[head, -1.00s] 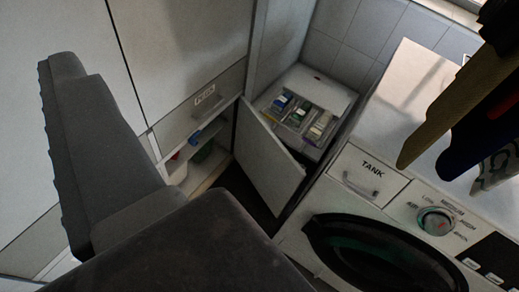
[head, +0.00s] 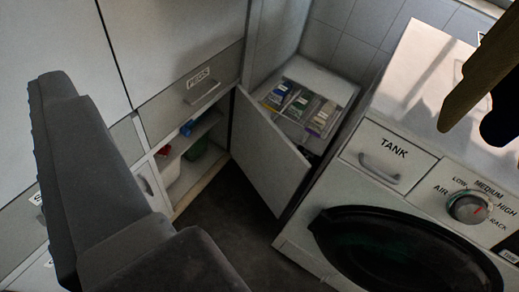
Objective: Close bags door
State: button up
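A light grey cabinet door (head: 266,150) stands swung open in the middle of the view, with no readable label on the side I see. It appears to hang from the right side of a low cabinet (head: 205,183), whose shelves hold small red, blue and green items. The door's free edge is close to the white machine. My gripper (head: 80,170) fills the lower left as a large dark grey shape with a ridged outer edge. It appears apart from the door in the picture. I cannot make out both fingertips, so its opening is unclear.
A drawer labelled PEGS (head: 201,90) is above the cabinet. The white machine (head: 400,190) at right has a TANK drawer (head: 388,157) and a round dark door. Brownish items hang at upper right. Dark floor (head: 235,225) is clear.

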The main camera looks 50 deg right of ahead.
aim_at(277, 169)
jog(key=u, duration=0.05)
jog(key=k, duration=0.6)
jog(key=z, duration=0.05)
jog(key=i, duration=1.3)
jog(key=z, duration=0.75)
